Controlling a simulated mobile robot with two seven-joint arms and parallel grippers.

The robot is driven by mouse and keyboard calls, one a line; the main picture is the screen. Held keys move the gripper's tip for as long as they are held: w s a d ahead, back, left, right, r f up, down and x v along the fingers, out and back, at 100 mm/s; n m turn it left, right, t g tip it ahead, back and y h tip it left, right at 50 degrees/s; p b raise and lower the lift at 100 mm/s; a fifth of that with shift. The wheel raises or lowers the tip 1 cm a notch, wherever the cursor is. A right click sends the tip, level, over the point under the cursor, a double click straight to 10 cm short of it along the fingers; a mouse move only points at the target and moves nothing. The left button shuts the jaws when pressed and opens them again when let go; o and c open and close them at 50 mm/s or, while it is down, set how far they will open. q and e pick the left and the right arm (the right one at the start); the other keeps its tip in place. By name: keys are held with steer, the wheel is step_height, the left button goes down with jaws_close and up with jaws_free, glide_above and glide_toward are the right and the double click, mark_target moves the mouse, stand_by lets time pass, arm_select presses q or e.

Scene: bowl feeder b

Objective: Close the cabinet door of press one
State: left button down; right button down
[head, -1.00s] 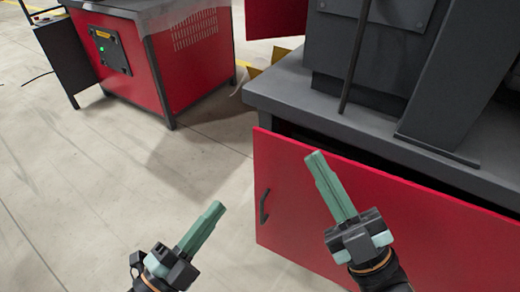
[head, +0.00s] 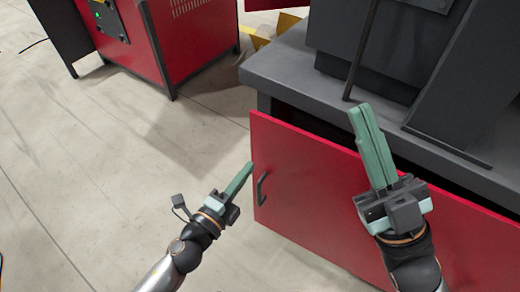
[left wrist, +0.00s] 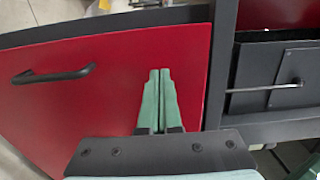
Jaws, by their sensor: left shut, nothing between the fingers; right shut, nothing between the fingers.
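The red cabinet door (head: 330,190) stands ajar at the front of the grey press, with a dark gap behind its top edge. Its black handle (head: 262,187) is near the door's left edge. My left gripper (head: 249,166) is shut and empty, with its tips close to that left edge; I cannot tell if they touch. In the left wrist view its fingers (left wrist: 160,75) overlap a red panel (left wrist: 120,75) with a black bar handle (left wrist: 55,75). My right gripper (head: 360,108) is shut and empty, seen over the door's top edge.
The grey press top (head: 290,68) and its dark upright parts (head: 465,90) stand behind the door. A second red machine (head: 190,45) is at the back left. Yellow pieces (head: 283,27) lie between the machines. The floor (head: 100,170) at left is clear.

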mark_target(266, 144)
arm_select(q)
steer(key=x, duration=0.6)
steer(key=shift+w+d, duration=0.1)
steer(key=shift+w, duration=0.25)
